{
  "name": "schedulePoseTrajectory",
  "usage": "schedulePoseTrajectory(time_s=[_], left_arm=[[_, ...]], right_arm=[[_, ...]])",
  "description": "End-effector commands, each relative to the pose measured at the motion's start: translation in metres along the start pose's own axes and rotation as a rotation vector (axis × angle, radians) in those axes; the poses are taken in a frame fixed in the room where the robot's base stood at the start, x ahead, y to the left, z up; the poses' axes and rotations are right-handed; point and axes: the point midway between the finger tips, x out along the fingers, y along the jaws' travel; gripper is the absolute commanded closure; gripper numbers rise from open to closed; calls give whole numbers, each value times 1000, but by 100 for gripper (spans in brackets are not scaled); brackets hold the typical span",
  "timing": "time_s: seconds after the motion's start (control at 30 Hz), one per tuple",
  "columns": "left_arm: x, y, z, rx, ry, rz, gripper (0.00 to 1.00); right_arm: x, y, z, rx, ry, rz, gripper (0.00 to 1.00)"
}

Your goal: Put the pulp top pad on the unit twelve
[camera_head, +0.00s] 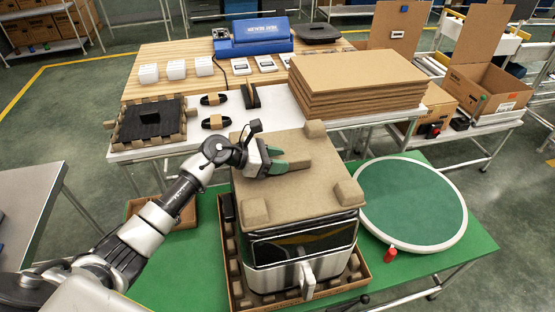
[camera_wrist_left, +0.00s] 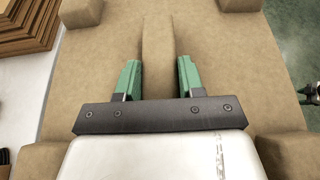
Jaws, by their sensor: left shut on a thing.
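The pulp top pad (camera_head: 325,178) is a brown moulded square with raised corner blocks and a central ridge. It lies level over the top of an air fryer (camera_head: 290,248), silver and black with a front handle, which stands in an open carton (camera_head: 236,290) on the green table. I cannot tell whether pad and fryer touch all round. No number shows on the fryer. My left gripper (camera_head: 291,160) is shut on the pad's ridge; in the left wrist view its green fingers (camera_wrist_left: 158,78) straddle the ridge of the pad (camera_wrist_left: 225,60).
A round green turntable with a white rim (camera_head: 458,212) is right of the carton, with a red-capped item (camera_head: 390,254) beside it. Behind are stacked brown boards (camera_head: 358,82) and a tray with a black insert (camera_head: 152,122). The green tabletop (camera_head: 455,262) is clear at front right.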

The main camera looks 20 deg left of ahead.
Motion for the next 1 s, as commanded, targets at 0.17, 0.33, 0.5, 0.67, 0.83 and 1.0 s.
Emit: schedulePoseTrajectory(time_s=[0.17,0.33,0.5,0.67,0.83,1.0], left_arm=[[0,0,0,0,0,0,38],[0,0,0,0,0,0,36],[-1,0,3,0,-1,0,36],[-21,1,-1,1,2,3,36],[-59,0,-2,3,5,3,36],[-92,0,-2,2,4,1,36]], right_arm=[[0,0,0,0,0,0,47],[0,0,0,0,0,0,47],[-4,0,0,0,0,0,47],[5,0,1,0,0,0,47],[16,0,2,0,0,0,47],[26,-1,3,0,0,0,47]])
